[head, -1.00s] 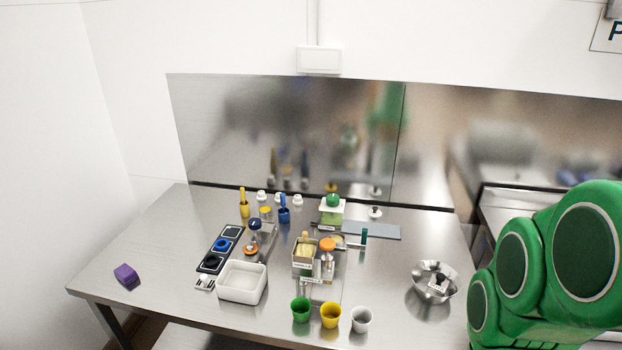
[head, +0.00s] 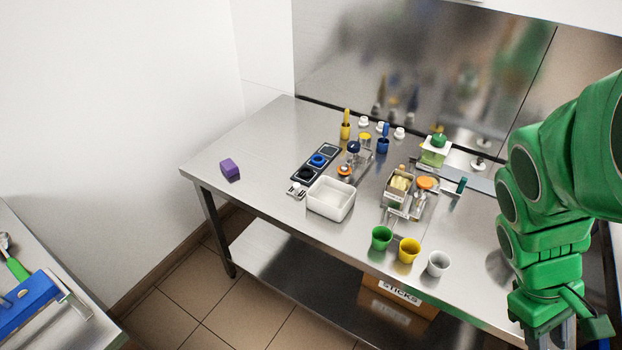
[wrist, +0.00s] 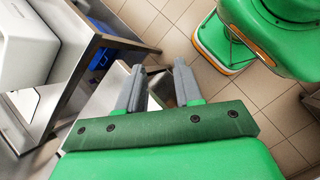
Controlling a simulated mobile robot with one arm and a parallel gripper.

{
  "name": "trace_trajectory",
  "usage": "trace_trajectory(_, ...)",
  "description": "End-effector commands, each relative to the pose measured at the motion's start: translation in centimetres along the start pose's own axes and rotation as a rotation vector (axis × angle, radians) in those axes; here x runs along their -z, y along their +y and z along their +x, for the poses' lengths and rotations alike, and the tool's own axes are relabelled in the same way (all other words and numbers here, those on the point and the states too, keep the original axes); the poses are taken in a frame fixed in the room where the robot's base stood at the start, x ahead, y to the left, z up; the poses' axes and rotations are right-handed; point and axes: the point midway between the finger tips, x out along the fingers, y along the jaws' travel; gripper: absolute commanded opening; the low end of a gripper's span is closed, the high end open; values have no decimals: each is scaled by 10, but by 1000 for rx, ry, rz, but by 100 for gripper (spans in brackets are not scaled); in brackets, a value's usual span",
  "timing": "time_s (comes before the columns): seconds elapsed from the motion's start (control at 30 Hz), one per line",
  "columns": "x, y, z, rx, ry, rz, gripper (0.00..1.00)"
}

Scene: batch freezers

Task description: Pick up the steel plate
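A flat grey plate (head: 482,181), which looks like the steel plate, lies toward the back right of the steel table (head: 260,135) in the head view. My arm hides its right part, and a small teal-topped item stands by its near edge. My gripper (wrist: 160,82) is open in the wrist view, its two grey fingers apart with nothing held between them. In the head view it is at the lower right, pointing down and cut off by the frame edge, in front of the table and apart from the plate. The plate is not in the wrist view.
Green (head: 381,238), yellow (head: 409,250) and white (head: 438,263) cups stand along the front edge. A white tub (head: 331,200), jars and bottles crowd the middle. A purple block (head: 230,169) sits at left, with bare table around it. Another bench (head: 50,300) is lower left.

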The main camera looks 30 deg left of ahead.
Motion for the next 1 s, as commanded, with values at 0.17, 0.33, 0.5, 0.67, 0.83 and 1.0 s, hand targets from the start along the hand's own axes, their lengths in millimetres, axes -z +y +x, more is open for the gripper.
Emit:
trace_trajectory(0.17,26,67,-17,-262,-54,-36,35)
trace_trajectory(0.33,69,122,-55,-534,-82,-113,35)
trace_trajectory(0.5,127,155,-104,-797,-91,-232,35)
trace_trajectory(0.67,197,160,-154,-1032,-84,-383,35)
trace_trajectory(0.83,283,134,-202,-1262,-61,-579,35)
trace_trajectory(1.0,371,76,-235,-1465,-32,-814,35)
